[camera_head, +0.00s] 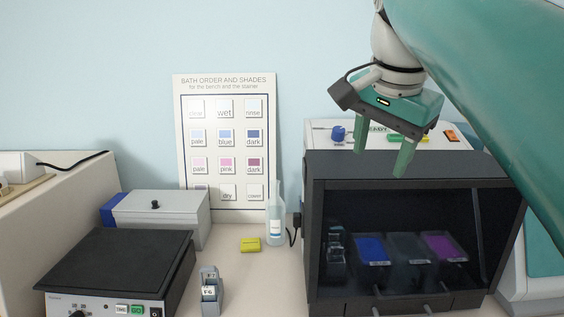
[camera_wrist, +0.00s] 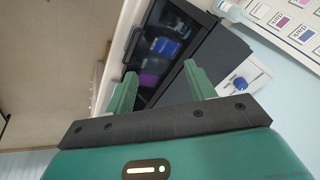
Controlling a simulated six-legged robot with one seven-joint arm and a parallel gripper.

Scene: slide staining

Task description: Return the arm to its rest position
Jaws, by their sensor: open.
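My gripper (camera_head: 410,152) has green fingers and hangs in the air at the upper right of the head view, in front of and above the dark stainer cabinet (camera_head: 408,168). Its two fingers are apart with nothing between them. In the wrist view the fingers of my gripper (camera_wrist: 158,92) also stand apart and empty, with the dark cabinet (camera_wrist: 205,28) beyond them. My green arm comes in from the right edge of the head view.
A hotplate-like box (camera_head: 118,262) stands front left, with a grey box (camera_head: 160,214) behind it. A small slide holder (camera_head: 211,290), a yellow block (camera_head: 250,244) and a bottle (camera_head: 275,222) stand mid-bench. A chart (camera_head: 226,218) leans on the wall. Blue and purple baths (camera_head: 370,249) show inside the cabinet.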

